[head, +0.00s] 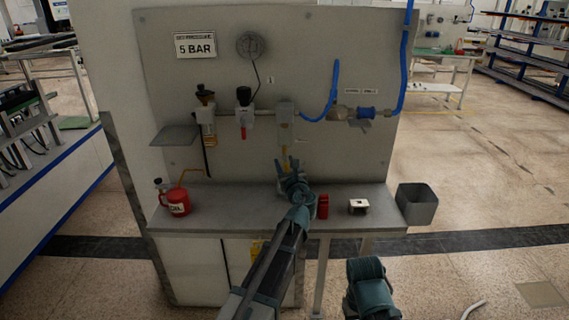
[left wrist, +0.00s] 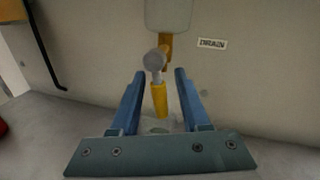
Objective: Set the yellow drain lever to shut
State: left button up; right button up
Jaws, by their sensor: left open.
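The yellow drain lever (left wrist: 160,98) hangs below a round grey pivot under the clear bowl (left wrist: 168,14) in the left wrist view. It points nearly straight down, in line with the yellow outlet behind it. A DRAIN label (left wrist: 212,44) is on the panel to its right. My left gripper (left wrist: 158,82) is open, with one blue finger on each side of the lever and visible gaps on both sides. In the head view my left gripper (head: 290,168) is just below the bowl and hides most of the lever. My right gripper is not visible; only part of my right arm shows.
The grey bench (head: 240,205) holds a red oil can (head: 176,203), a red block-like item (head: 323,207) and a small pale metal part (head: 358,206). A grey bin (head: 417,204) is at its right end. Regulators (head: 244,112) and blue hose (head: 332,90) are on the panel.

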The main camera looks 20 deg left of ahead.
pick_arm(q)
jog(key=shift+w+a, duration=0.15)
jog(key=shift+w, duration=0.05)
grip_shut()
dwell(0.5)
jog(key=shift+w+d+r+n+g+h+p, duration=0.2)
jog(key=shift+d+r+n+h+p, duration=0.4)
jog(key=shift+n+p, duration=1.2)
jog(key=shift+w+d+r+n+g+h+p, duration=0.2)
jog(key=shift+d+r+n+h+p, duration=0.45)
jog(key=shift+n, duration=2.15)
jog(key=shift+w+d+r+n+g+h+p, duration=0.1)
jog(key=shift+d+r+n+g+h+p, duration=0.35)
jog(key=shift+n+p, duration=1.45)
jog(key=shift+f+n+t+h+b, duration=0.2)
jog(key=shift+n+t+h+b, duration=0.1)
jog(key=shift+n+b, duration=0.15)
